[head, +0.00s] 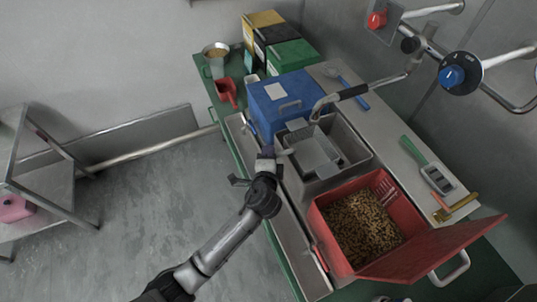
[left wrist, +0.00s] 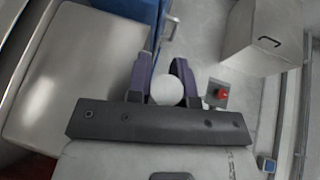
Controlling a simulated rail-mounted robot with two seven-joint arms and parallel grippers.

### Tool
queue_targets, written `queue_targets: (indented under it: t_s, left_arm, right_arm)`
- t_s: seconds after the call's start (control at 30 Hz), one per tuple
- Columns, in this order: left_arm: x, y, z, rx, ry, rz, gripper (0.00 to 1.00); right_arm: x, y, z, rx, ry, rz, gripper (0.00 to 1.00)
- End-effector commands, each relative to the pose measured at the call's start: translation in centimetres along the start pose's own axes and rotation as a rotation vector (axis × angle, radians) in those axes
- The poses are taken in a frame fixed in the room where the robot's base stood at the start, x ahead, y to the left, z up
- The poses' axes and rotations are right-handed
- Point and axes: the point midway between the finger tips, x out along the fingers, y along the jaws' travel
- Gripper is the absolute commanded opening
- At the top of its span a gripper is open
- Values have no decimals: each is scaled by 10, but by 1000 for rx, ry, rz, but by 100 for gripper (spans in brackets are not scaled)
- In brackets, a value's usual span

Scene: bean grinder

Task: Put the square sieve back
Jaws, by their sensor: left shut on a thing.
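The square sieve (head: 315,153) is a grey square pan with a pale handle at its left side. It is in the upper part of the grey bin (head: 358,150); I cannot tell whether it rests on the bin or hangs above it. My left gripper (head: 270,153) is at the bin's left side, shut on the handle. In the left wrist view its purple fingers (left wrist: 165,82) stand on either side of a pale round handle end (left wrist: 167,90). My right gripper does not show.
A blue box (head: 283,98) stands just behind the bin. A red crate (head: 325,232) of brown pellets with its lid open is in front. A tap (head: 352,91) reaches over the bin's back edge. A green-handled tool (head: 415,150) lies on the right ledge. Open floor is left.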

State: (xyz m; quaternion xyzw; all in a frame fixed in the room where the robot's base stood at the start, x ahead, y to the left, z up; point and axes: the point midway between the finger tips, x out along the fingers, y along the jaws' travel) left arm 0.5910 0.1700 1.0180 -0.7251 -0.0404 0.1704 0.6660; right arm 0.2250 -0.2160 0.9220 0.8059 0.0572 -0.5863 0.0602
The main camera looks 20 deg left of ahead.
Motion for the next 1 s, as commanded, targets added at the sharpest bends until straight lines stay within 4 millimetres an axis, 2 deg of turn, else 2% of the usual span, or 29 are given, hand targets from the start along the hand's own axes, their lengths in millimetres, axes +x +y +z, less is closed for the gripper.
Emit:
queue_targets:
  t_s: [0.2, 0.73, 0.77, 1.0]
  left_arm:
    - [0, -2, 0, -3, 1, -4, 0]
    - [2, 9, 0, -3, 1, -4, 0]
    - [2, 10, 0, -1, 0, -2, 23]
    - [2, 10, 0, -1, 0, -2, 46]
  right_arm:
    - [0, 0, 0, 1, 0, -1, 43]
    - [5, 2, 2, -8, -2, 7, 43]
    - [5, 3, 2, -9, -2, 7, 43]
    - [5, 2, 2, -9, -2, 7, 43]
